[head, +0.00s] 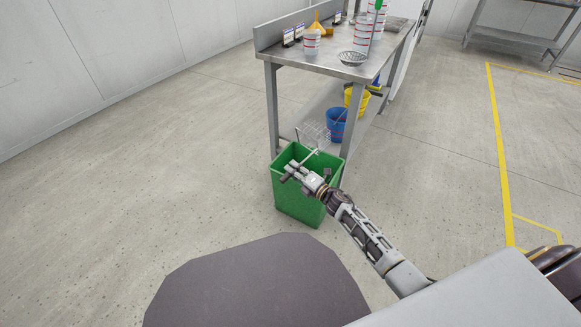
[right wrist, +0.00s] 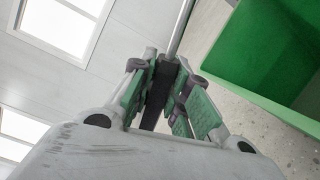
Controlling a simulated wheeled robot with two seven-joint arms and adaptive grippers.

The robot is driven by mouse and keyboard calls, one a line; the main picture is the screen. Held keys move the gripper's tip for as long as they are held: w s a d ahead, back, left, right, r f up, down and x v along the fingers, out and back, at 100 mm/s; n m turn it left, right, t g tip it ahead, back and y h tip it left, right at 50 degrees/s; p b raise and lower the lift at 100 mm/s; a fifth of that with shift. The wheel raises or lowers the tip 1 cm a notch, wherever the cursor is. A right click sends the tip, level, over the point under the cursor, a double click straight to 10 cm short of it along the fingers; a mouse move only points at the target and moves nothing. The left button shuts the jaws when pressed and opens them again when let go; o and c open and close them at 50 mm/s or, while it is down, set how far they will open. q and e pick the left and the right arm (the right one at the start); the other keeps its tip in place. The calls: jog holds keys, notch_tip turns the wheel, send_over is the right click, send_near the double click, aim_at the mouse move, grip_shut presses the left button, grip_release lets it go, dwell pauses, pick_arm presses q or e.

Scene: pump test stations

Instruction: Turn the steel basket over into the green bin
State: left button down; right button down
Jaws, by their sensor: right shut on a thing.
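The steel basket (head: 315,133), a small wire-mesh box, shows in the head view above the far rim of the green bin. Its long thin handle runs back to my right gripper (head: 291,172), which is shut on it above the bin. In the right wrist view the handle (right wrist: 181,28) rises from between the green-padded fingers (right wrist: 160,88). I cannot tell whether the basket is tilted or holds anything. The open-topped green bin (head: 296,204) stands on the floor, and its wall shows in the right wrist view (right wrist: 262,48). My left gripper is out of view.
Floor to the left is clear.

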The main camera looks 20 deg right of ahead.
jog(key=shift+w+a+r, duration=0.1)
jog(key=shift+d+r+p, duration=0.2)
jog(key=shift+p, duration=0.1)
jog(key=shift+d+r+m+p, duration=0.15)
jog(key=shift+r+m+p, duration=0.95)
jog(key=shift+p, duration=0.5)
jog(key=shift+r, duration=0.2)
jog(key=shift+w+d+r+m+p, duration=0.2)
jog(key=shift+d+r+m+p, duration=0.15)
jog(key=shift+r+m+p, duration=0.65)
jog(key=shift+w+d+r+m+p, duration=0.15)
jog(key=shift+d+r+m+p, duration=0.35)
jog(key=shift+p, duration=0.85)
jog(key=shift+a+r, duration=0.1)
jog(key=shift+r, duration=0.1)
